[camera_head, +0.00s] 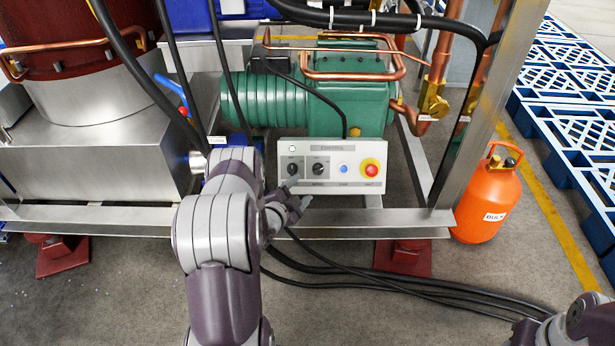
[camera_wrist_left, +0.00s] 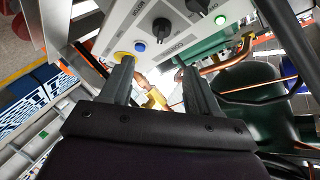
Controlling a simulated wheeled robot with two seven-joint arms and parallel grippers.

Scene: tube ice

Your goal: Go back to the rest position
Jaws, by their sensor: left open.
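My left arm reaches in from the left in the head view, and its gripper (camera_head: 297,204) is in front of the lower left part of the grey control box (camera_head: 333,197). In the left wrist view the two fingers (camera_wrist_left: 158,82) are apart with nothing held between them. The box carries two black knobs, a blue button (camera_head: 344,169), a red button on yellow (camera_head: 370,170) and a lit green lamp (camera_head: 292,149). The panel shows beyond the fingers in the left wrist view. My right arm shows only at the lower right corner, and its gripper is out of view.
A green compressor (camera_head: 345,105) with copper pipes stands behind the box on a steel frame (camera_head: 420,222). An orange gas bottle (camera_head: 487,200) stands at the right, near blue pallets (camera_head: 570,80). Black cables (camera_head: 400,282) lie on the floor in front.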

